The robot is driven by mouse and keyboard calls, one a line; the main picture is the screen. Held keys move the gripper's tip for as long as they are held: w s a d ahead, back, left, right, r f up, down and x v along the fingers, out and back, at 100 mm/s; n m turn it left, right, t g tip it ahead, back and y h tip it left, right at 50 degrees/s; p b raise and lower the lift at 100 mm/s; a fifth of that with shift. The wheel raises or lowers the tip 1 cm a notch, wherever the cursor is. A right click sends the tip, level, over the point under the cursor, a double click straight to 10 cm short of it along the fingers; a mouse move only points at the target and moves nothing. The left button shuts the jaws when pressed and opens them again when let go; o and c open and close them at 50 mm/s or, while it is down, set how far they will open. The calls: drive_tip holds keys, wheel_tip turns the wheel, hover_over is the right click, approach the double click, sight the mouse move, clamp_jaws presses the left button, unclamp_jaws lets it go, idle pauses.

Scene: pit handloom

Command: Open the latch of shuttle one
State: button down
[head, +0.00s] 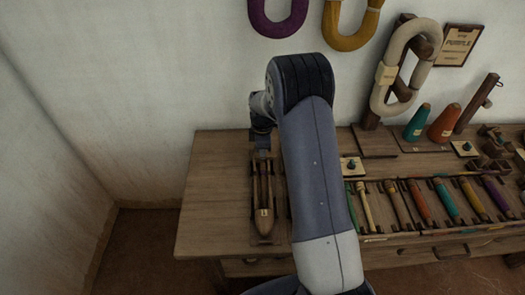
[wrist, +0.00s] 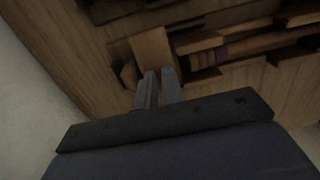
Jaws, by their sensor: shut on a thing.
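Shuttle one (head: 263,212), a long brown wooden shuttle with a "1" tag, lies in a dark holder at the table's left end. My gripper (head: 262,153) points down at its far end, partly hidden by my arm. In the wrist view, my gripper's fingers (wrist: 160,73) are close together at a light-brown wooden piece (wrist: 152,46), which looks like the latch. The fingertips hide where they grip it. Beside it runs the shuttle body (wrist: 245,45) with a purple band. I cannot tell how far the latch is turned.
The wooden table (head: 208,190) is bare left of the shuttle. To the right, a rack holds several coloured bobbins (head: 420,200). Behind stand a teal cone (head: 417,122), an orange cone (head: 444,122) and a post with a cream hank (head: 386,75). The wall is close behind.

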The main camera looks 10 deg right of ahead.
drive_tip(key=c, duration=1.8)
unclamp_jaws()
drive_tip(key=shift+r, duration=0.1)
wheel_tip(320, 180, up, 11)
drive_tip(key=shift+f, duration=0.2)
wheel_tip(320, 180, down, 11)
drive_tip(key=shift+r, duration=0.1)
